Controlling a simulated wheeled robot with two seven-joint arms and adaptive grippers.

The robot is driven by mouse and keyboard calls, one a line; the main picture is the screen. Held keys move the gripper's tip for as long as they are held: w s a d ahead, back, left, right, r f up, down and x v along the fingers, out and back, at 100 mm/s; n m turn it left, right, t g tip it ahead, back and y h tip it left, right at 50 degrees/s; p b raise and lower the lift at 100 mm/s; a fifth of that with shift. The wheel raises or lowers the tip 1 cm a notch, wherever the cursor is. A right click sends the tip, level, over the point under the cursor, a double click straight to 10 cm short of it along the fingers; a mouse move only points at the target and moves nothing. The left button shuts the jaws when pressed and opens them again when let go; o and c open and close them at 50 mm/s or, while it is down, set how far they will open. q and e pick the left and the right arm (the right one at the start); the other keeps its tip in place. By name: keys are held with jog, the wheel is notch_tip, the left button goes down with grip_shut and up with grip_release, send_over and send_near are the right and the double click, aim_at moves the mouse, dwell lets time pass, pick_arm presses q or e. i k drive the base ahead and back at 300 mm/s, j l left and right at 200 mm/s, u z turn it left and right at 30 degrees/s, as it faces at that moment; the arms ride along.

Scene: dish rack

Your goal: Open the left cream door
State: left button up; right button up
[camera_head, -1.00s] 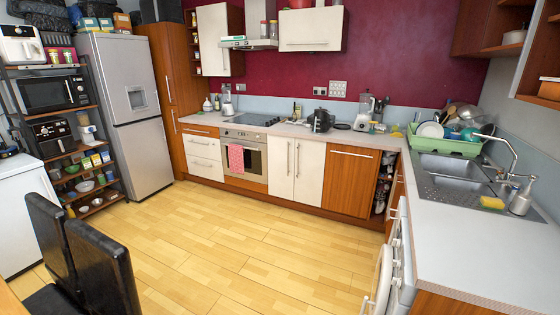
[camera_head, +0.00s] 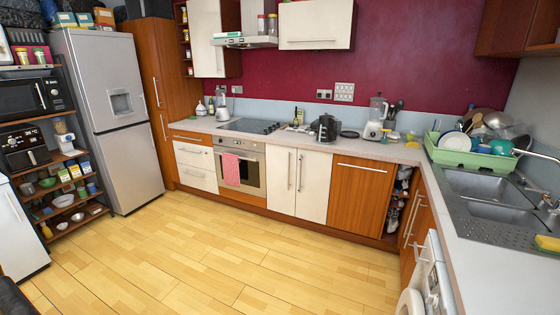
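The left cream door (camera_head: 278,178) is one of a pair of tall cream doors under the counter, right of the oven. It looks shut, flush with its neighbour. Its vertical bar handle (camera_head: 290,170) runs near its right edge. The right cream door (camera_head: 316,188) also looks shut, with a vertical handle (camera_head: 299,172) near its left edge. Neither of my grippers shows in the head view, and nothing hides the doors.
The wood floor (camera_head: 210,245) in front of the doors is clear. An oven (camera_head: 240,168) with a pink towel stands to their left, a wooden cabinet front (camera_head: 358,190) to their right. A counter with a sink (camera_head: 485,190) runs along the right. A fridge (camera_head: 120,120) stands left.

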aim_at(281, 160)
jog(key=i, duration=1.8)
jog(key=i+z, duration=0.15)
jog(key=i, duration=0.3)
jog(key=i+j+z, duration=0.1)
jog(key=i, duration=0.35)
jog(key=i+j+z, duration=0.25)
jog(key=i, duration=0.15)
jog(key=i+j+z, duration=0.1)
jog(key=i+z, duration=0.2)
jog(key=i, duration=0.1)
